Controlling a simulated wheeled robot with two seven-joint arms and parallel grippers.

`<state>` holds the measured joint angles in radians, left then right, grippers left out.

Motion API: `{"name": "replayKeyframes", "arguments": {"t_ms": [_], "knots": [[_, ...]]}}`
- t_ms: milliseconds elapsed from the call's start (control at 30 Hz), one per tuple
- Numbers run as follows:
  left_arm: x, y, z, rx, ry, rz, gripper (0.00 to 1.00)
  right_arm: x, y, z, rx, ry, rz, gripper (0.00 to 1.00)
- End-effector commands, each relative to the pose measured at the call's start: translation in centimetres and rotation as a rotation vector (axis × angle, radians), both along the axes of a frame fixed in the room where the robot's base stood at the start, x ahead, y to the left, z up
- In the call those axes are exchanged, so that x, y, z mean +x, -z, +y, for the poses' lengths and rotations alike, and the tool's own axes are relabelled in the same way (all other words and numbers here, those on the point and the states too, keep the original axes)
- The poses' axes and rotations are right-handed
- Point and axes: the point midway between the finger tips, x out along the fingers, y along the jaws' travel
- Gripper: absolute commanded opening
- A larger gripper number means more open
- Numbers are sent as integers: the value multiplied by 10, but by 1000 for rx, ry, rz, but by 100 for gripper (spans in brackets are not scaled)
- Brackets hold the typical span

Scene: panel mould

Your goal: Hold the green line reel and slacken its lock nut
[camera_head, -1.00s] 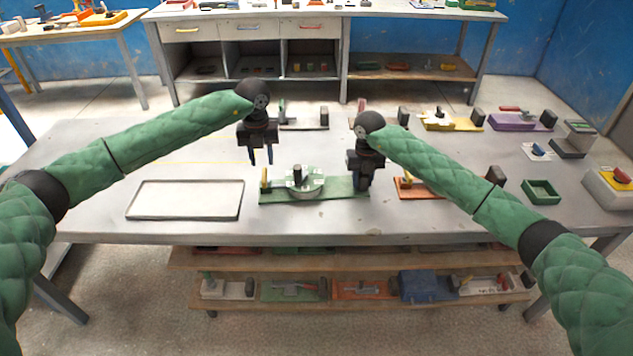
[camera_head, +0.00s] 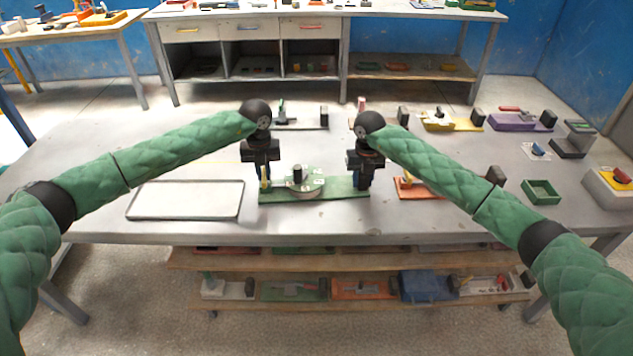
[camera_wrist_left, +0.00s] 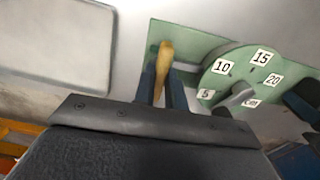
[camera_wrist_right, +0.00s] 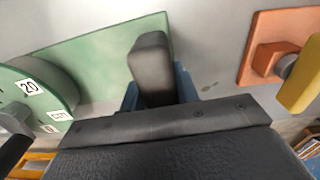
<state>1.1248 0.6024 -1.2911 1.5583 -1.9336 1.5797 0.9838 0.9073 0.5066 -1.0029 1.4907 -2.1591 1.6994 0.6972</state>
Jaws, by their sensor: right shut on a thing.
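The green line reel is a pale green disc (camera_head: 312,187) with number labels, on a flat green base plate (camera_head: 338,184). A dark knob (camera_head: 297,174) stands on the disc. A tan upright lever (camera_wrist_left: 165,58) rises from the plate's left end. A dark grey block (camera_wrist_right: 151,65) stands at its right end. My left gripper (camera_head: 265,184) is lowered over the lever, its fingers on either side with a little space, open. My right gripper (camera_head: 362,186) is shut on the dark block. The left wrist view shows labels 5, 10, 15 and 20 on the disc (camera_wrist_left: 238,72).
An empty grey tray (camera_head: 186,212) lies left of the base plate. An orange plate (camera_head: 420,192) with a yellow part is close right of my right gripper. A green open box (camera_head: 541,192) stands further right. Other fixtures line the table's back.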

Motion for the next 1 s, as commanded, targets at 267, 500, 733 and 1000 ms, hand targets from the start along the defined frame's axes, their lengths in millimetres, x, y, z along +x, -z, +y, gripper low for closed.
{"name": "replayKeyframes", "arguments": {"t_ms": [267, 500, 733, 1000], "knots": [[0, 0, 0, 0, -16, 0, 0, 0, -1, 0, 0, 0, -1, 0], [0, 0, 0, 0, -118, 0, 0, 0, -1, 0, 0, 0, -1, 0], [0, 0, -1, -1, -307, 1, 0, 0, 0, 0, 0, 0, 0, 0], [0, 0, -1, 0, -564, 1, 0, 0, 0, 0, 0, 0, 0, 0]]}}
